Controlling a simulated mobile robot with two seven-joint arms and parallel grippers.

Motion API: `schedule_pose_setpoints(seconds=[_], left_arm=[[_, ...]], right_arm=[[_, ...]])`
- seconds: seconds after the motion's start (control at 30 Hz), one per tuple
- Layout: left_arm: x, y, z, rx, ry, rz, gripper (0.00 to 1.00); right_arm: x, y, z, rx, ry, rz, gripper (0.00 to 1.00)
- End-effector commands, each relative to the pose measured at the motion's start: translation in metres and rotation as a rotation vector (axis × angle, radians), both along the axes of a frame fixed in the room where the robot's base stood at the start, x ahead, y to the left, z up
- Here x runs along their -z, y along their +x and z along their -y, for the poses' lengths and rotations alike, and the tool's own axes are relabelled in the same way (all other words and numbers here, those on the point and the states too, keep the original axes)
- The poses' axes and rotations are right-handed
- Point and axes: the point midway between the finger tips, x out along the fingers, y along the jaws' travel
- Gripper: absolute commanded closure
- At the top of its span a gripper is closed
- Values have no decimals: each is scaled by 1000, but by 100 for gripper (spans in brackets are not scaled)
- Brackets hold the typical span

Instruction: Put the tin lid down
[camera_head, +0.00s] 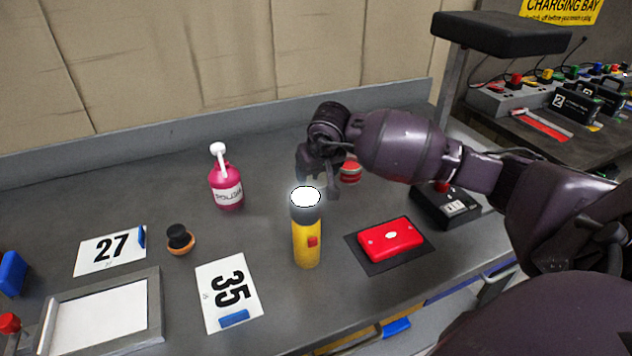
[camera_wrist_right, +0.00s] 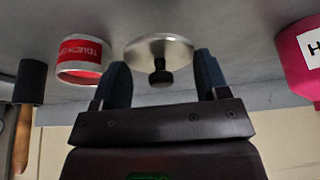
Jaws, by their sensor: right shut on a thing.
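The tin lid (camera_wrist_right: 158,46), a pale metal disc with a black knob (camera_wrist_right: 160,72), sits between the fingers of my right gripper (camera_wrist_right: 162,82) in the right wrist view. The gripper is shut on it. In the head view my right gripper (camera_head: 318,182) hangs over the bench behind the torch, and the lid cannot be made out there. A red-labelled tin (camera_head: 350,172) stands just right of the gripper; it also shows in the right wrist view (camera_wrist_right: 82,60), beside a finger. I cannot tell whether the lid touches the bench. My left gripper is out of view.
A yellow torch (camera_head: 306,240) stands in front of the gripper. A pink bottle (camera_head: 227,186) stands left. A red case (camera_head: 390,239) lies on a dark mat, with a black box (camera_head: 447,208) behind. Cards 27 (camera_head: 110,250) and 35 (camera_head: 228,293) lie left. Bare bench separates bottle and torch.

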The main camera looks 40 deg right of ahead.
Motion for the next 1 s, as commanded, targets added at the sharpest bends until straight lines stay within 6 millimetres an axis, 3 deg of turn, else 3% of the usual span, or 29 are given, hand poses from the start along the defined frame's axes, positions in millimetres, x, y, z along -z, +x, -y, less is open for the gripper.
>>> schedule_pose_setpoints(seconds=[0.2,1.0], left_arm=[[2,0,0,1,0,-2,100],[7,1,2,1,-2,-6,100]], right_arm=[[29,0,-1,0,3,-2,54],[42,0,-1,-2,2,-2,55]])
